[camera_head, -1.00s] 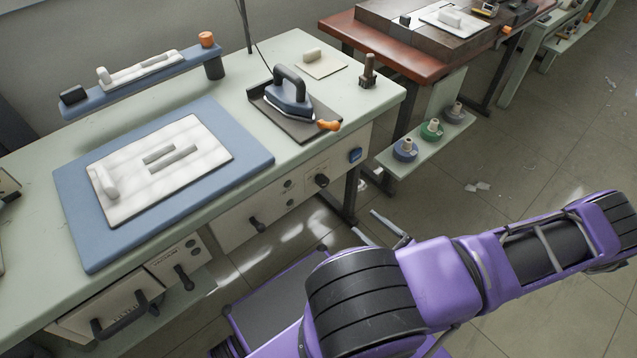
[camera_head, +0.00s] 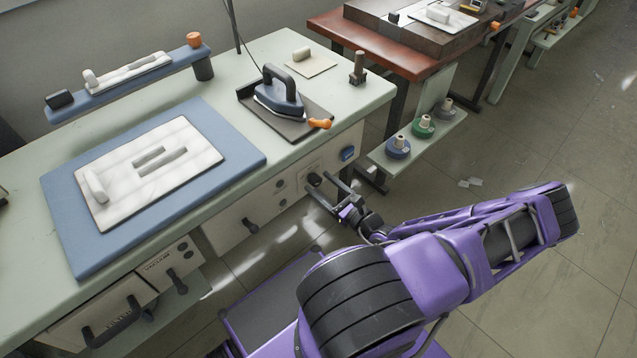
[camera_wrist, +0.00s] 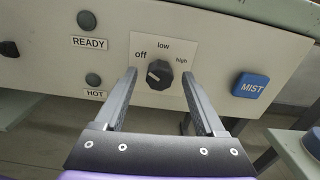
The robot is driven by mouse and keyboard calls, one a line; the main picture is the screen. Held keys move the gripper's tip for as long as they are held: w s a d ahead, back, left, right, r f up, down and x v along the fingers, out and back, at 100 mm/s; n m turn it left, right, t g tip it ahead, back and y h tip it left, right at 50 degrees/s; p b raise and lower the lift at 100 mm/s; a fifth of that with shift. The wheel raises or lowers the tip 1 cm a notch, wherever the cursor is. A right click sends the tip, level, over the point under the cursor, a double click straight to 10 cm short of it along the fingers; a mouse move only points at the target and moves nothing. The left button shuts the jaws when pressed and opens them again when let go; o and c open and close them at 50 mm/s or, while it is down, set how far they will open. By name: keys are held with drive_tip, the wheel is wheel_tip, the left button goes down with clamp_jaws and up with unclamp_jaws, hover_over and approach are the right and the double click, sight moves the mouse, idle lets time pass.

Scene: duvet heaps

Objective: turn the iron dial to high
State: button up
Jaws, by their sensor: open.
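The iron dial (camera_wrist: 160,75) is a dark knob on a pale panel marked off, low and high from left to upper right. A light mark shows on the dial's left side, on the side of off. My gripper (camera_wrist: 159,72) is open, with one finger on each side of the dial in the wrist view. Its fingers look apart from the dial; the exact depth gap is unclear. In the head view my gripper (camera_head: 320,181) is at the table's front panel, beside the dial (camera_head: 314,179).
A blue MIST button (camera_wrist: 249,86) is right of the dial; READY (camera_wrist: 87,20) and HOT (camera_wrist: 93,79) lamps are left. The iron (camera_head: 279,94) stands on its rest above the panel, its orange-tipped lever (camera_head: 319,124) near the table edge. A shelf with spools (camera_head: 422,127) is to the right.

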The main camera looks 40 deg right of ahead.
drive_tip(key=shift+w, duration=0.75)
clamp_jaws()
